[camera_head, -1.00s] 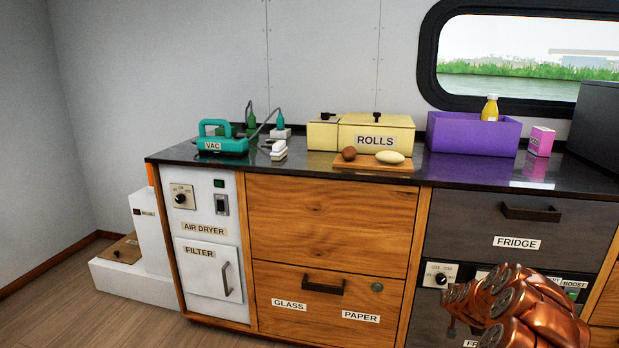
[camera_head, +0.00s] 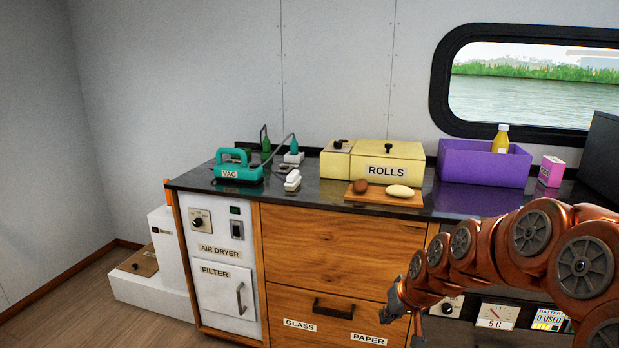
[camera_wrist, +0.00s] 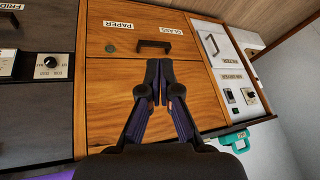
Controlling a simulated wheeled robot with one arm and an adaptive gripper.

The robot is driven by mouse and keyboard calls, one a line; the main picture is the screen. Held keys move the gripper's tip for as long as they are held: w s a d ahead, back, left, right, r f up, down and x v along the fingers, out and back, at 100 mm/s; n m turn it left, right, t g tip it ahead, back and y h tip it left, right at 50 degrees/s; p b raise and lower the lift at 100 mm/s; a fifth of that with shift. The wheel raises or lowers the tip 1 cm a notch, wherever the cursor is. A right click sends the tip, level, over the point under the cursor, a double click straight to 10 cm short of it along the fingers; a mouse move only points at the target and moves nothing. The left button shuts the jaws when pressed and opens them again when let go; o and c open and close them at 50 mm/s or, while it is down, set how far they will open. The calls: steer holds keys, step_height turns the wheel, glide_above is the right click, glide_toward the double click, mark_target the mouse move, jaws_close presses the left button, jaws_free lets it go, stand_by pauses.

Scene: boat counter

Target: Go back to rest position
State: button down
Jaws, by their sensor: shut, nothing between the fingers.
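My gripper (camera_wrist: 160,92) is shut and empty in the wrist view, its dark fingers together in front of the wooden cabinet doors. The fingertips are hard to make out in the head view. Nothing is held.
The dark counter (camera_head: 325,195) carries a teal VAC (camera_head: 237,168), a yellow ROLLS box (camera_head: 388,152), a wooden board with two rolls, a purple bin (camera_head: 470,165) and a pink box (camera_head: 550,171). A white step (camera_head: 150,290) stands left. Floor is clear at front left.

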steer(key=s+r+g+h+p, duration=0.1)
steer(key=s+r+g+p, duration=0.2)
steer(key=s, duration=1.5)
steer(key=s+r+g+h+p, duration=0.1)
steer(key=s+r+g+p, duration=0.2)
steer(key=s+r+p, duration=0.4)
steer(key=s+r, duration=0.5)
steer(key=s, duration=0.7)
steer(key=shift+d+m+g+h+p, duration=0.15)
steer(key=shift+m+g+h+p, duration=0.15)
steer(key=shift+m+g+p, duration=0.1)
steer(key=shift+s, duration=0.1)
